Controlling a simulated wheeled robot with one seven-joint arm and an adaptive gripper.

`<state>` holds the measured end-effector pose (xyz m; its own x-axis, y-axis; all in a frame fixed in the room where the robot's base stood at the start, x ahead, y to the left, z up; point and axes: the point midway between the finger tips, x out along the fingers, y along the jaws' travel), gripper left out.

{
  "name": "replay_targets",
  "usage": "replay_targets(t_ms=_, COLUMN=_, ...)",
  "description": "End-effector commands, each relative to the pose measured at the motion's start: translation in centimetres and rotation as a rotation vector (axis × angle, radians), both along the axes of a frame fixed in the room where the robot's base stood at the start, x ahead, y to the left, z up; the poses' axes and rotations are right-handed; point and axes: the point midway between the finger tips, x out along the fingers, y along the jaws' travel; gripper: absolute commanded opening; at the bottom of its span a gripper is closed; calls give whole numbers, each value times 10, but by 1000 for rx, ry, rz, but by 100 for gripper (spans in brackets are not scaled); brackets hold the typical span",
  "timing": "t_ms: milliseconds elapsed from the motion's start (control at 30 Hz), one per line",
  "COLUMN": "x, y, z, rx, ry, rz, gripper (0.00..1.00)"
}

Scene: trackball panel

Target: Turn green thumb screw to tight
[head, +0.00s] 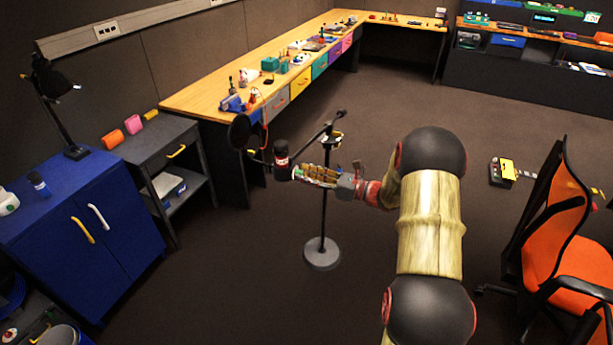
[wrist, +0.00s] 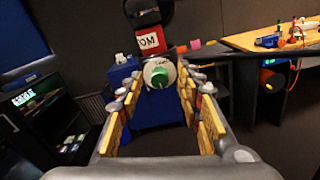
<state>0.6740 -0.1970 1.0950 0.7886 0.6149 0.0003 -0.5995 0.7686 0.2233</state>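The green thumb screw (wrist: 158,78) faces my wrist camera, at the centre of a pale round dial with small marks I cannot read. It sits below a black part with a red-and-white label (wrist: 150,42). My gripper (wrist: 158,84) is open, with one finger on each side of the screw in the picture. I see no clear contact between the fingers and the screw. In the head view my gripper (head: 300,172) reaches left to the boom of a black microphone stand (head: 322,215), beside a dark cylinder (head: 282,157). The screw is not clear there.
The stand has a round grey base (head: 322,254) on open floor. A black disc (head: 241,132) hangs at the boom's left end. A blue cabinet (head: 90,235), a grey shelf unit (head: 165,150) and a long workbench (head: 225,85) stand behind. An orange chair (head: 570,235) is at right.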

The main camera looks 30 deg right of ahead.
Motion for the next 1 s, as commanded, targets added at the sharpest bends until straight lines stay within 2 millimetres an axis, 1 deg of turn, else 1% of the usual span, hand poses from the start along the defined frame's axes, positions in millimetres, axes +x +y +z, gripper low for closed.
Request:
replay_targets(t_ms=167, x=0, y=0, z=0, rx=0, ry=0, rz=0, gripper=35)
replay_targets(t_ms=800, x=0, y=0, z=0, rx=0, ry=0, rz=0, gripper=0)
replay_targets(t_ms=1000, x=0, y=0, z=0, rx=-1, ry=-1, rz=0, gripper=0)
